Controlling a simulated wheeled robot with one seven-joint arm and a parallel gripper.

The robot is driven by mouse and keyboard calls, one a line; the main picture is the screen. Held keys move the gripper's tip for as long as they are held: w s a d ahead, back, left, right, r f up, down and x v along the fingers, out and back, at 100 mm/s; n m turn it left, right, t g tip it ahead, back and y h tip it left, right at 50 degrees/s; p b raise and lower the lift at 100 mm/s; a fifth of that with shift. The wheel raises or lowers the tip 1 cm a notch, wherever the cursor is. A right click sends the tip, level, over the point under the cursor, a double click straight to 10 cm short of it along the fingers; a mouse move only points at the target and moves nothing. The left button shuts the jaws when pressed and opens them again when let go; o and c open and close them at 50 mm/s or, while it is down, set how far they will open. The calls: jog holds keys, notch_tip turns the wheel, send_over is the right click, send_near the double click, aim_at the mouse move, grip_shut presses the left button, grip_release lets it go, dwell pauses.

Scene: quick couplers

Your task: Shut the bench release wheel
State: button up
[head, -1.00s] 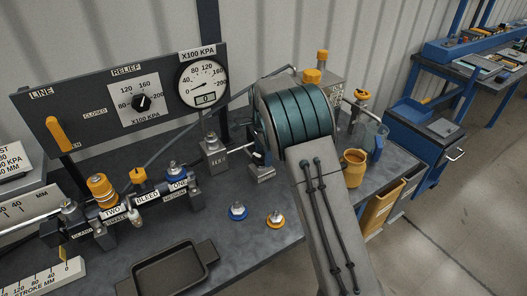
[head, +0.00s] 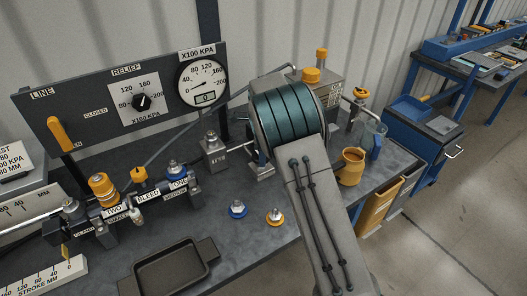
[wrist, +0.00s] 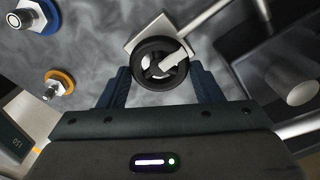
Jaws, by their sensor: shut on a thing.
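The bench release wheel (wrist: 160,62) is a small black hand wheel with a pale metal spoke or stem, beside a grey block (wrist: 150,33) with a metal rod. My gripper (wrist: 161,78) has one blue-black finger on each side of the wheel and is shut on it. In the head view the wheel and my gripper are hidden behind my arm. How far the wheel is turned cannot be told. The gauge (head: 202,82) shows 0 in its small window.
A blue-ringed coupler (head: 238,209) and an orange-ringed coupler (head: 274,217) stand on the bench in front. A dark tray (head: 172,268) lies front left. The panel has a yellow lever (head: 61,134).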

jog(key=shift+w+a+r, duration=0.1)
jog(key=shift+w+r, duration=0.1)
jog(key=shift+r, duration=0.05)
jog(key=o, duration=0.8)
jog(key=shift+o, duration=0.9)
jog(key=shift+f, duration=0.15)
notch_tip(320, 180, up, 14)
jog(key=b, duration=0.1)
jog(key=shift+f, duration=0.1)
